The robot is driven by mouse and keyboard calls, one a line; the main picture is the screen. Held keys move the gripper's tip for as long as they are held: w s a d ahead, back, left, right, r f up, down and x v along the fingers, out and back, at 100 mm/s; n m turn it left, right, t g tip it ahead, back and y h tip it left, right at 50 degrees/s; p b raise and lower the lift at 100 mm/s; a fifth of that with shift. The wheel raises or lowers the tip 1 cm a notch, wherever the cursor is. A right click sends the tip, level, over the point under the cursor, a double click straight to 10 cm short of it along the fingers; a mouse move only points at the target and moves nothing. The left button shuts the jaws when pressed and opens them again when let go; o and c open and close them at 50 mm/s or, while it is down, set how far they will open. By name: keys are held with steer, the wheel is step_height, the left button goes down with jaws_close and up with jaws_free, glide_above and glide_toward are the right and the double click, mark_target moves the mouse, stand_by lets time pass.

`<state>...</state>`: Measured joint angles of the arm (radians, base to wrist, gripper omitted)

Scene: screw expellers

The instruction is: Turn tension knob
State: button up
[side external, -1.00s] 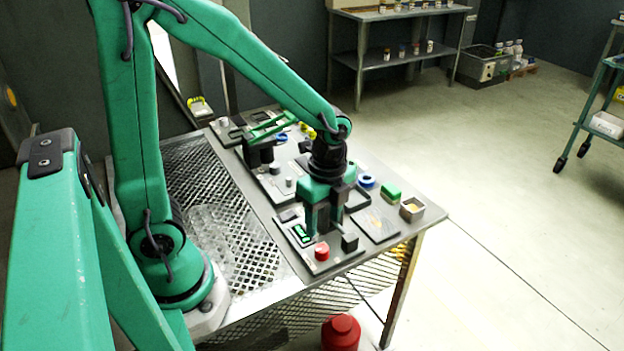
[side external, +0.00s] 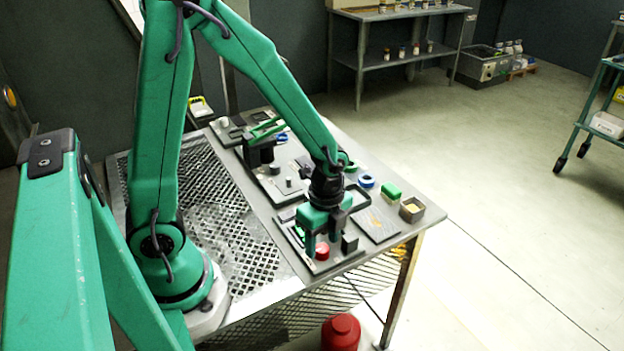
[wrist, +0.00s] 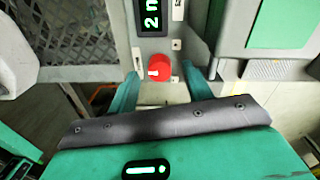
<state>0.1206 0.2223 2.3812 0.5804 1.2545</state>
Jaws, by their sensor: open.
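A red round knob (side external: 322,251) sits at the front end of a grey panel near the table's front corner. In the wrist view the knob (wrist: 160,64) has a white mark at its left side. A display with green digits (wrist: 151,18) lies just beyond it. My gripper (side external: 323,238) is open and points down at the knob. In the wrist view its two fingers show on the left and right of the knob, apart from each other, with nothing held. I cannot tell whether a finger touches the knob or how high the tips are.
A dark block (side external: 349,243) stands right of the knob. A metal mesh (side external: 200,180) covers the table's left side. A red container (side external: 341,332) stands on the floor.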

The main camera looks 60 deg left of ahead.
steer(key=shift+f, duration=0.85)
steer(key=c, duration=1)
steer(key=shift+n, duration=0.8)
